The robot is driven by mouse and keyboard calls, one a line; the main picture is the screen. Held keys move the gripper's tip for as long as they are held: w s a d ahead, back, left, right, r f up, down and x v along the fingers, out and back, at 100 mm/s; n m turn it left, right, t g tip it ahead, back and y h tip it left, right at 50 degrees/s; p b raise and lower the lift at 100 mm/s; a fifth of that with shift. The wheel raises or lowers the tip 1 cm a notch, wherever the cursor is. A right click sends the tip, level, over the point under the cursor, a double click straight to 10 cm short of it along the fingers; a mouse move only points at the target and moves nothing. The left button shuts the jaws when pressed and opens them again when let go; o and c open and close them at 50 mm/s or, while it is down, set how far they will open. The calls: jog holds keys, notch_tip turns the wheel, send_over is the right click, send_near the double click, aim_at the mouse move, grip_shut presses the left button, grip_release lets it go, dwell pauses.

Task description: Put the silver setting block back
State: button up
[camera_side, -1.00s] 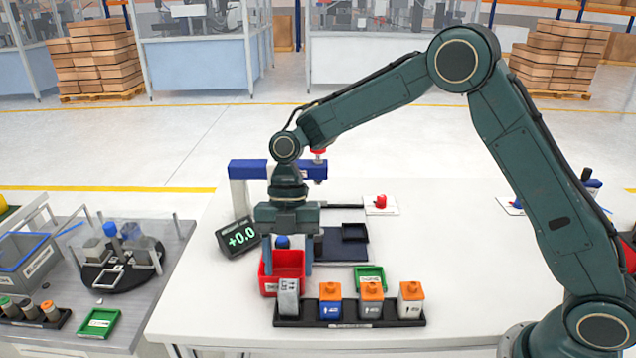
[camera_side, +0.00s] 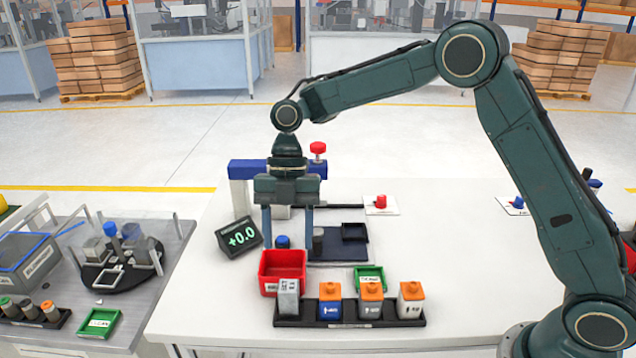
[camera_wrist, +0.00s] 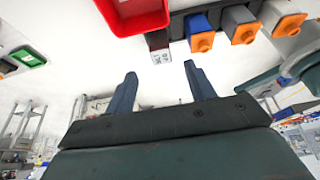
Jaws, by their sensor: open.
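The silver setting block (camera_side: 289,298) stands upright at the left end of the black rack (camera_side: 350,322). In the wrist view, the block (camera_wrist: 159,45) shows just beyond the fingertips, in line with the gap between them. My gripper (camera_side: 288,240) is open and empty, fingers pointing down, above and behind the block and apart from it. In the wrist view, both fingers of my gripper (camera_wrist: 160,72) are spread with nothing between them. The lower part of the block is hidden by the rack.
Several orange-topped blocks (camera_side: 371,300) fill the rack to the right. A red bin (camera_side: 283,272) stands just behind the silver block, and a green tray (camera_side: 370,277) behind the rack. The measuring stand (camera_side: 240,180) and display (camera_side: 238,238) reading +0.0 are close to my gripper. The front right table is clear.

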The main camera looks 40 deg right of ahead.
jog(key=shift+r, duration=0.15)
jog(key=s+d+r+m+t, duration=0.4)
jog(key=s+d+r+m, duration=0.3)
jog(key=s+r+m, duration=0.5)
jog(key=s+d+m+t+h, duration=0.1)
jog(key=s+d+m+t, duration=0.1)
jog(key=s+d+m, duration=0.2)
jog(key=s+d+m+t+h, duration=0.2)
jog(key=s+d+m, duration=0.2)
jog(key=s+m, duration=0.6)
jog(key=shift+s+d+f+m+t, duration=0.25)
jog(key=shift+d+m+t, duration=0.15)
jog(key=shift+m, duration=0.1)
dwell(0.3)
